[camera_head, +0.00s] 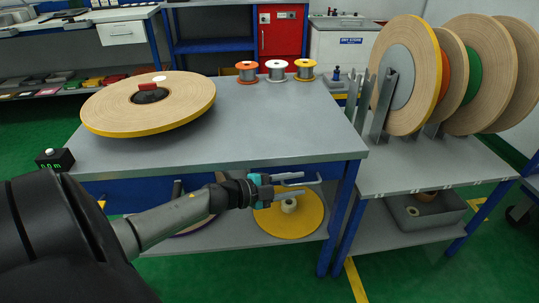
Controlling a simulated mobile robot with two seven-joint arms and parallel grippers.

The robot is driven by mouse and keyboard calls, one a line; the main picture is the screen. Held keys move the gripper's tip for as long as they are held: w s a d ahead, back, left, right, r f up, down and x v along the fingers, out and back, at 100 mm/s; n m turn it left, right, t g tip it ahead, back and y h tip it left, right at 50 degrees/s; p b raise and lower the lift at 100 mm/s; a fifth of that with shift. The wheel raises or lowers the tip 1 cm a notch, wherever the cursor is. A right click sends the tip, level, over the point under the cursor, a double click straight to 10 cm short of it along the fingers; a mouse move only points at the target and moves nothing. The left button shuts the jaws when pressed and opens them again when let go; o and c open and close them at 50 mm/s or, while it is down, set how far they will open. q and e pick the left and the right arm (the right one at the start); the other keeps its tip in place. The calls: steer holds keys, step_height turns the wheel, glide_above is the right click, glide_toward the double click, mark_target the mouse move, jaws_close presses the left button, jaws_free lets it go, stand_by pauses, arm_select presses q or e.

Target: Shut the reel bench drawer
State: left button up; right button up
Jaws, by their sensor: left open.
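The reel bench (270,130) has a grey top and blue legs. Its drawer shows mainly as a pale bar handle (311,182) below the front edge, toward the right. The drawer front is mostly hidden by the bench top and my arm, so I cannot tell how far it stands out. My left gripper (302,181) is open, its two grey fingers pointing right, at the handle and below the bench edge. The fingers overlap the handle in view; I cannot tell whether they touch it. My right gripper is out of view.
A large tape reel (195,103) lies on the bench, with small spools (277,70) behind. A yellow reel (309,212) lies on the lower shelf. A rack of upright reels (423,85) stands right.

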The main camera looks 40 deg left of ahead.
arm_select(q)
steer(key=p+v, duration=0.3)
steer(key=v, duration=0.7)
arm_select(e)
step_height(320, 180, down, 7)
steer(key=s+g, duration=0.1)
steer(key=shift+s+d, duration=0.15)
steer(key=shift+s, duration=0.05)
arm_select(q)
steer(key=shift+f, duration=0.1)
steer(key=s+a+f+n+g+y+p, duration=0.1)
steer(key=s+f+n+g+y+p, duration=0.25)
steer(key=f, duration=0.55)
steer(key=s+a+f+n+g+y+p, duration=0.15)
steer(key=s+f+n+y, duration=0.25)
steer(key=s+f+n, duration=0.45)
steer(key=s+d+f+n+g+h+p, duration=0.1)
steer(key=s+d+f+g+p, duration=0.3)
steer(key=s+d+f, duration=0.7)
steer(key=s+d+g, duration=0.2)
steer(key=s+d, duration=0.2)
steer(key=shift+f+n+g+p, duration=0.3)
steer(key=shift+g+p, duration=0.05)
steer(key=shift+g, duration=0.05)
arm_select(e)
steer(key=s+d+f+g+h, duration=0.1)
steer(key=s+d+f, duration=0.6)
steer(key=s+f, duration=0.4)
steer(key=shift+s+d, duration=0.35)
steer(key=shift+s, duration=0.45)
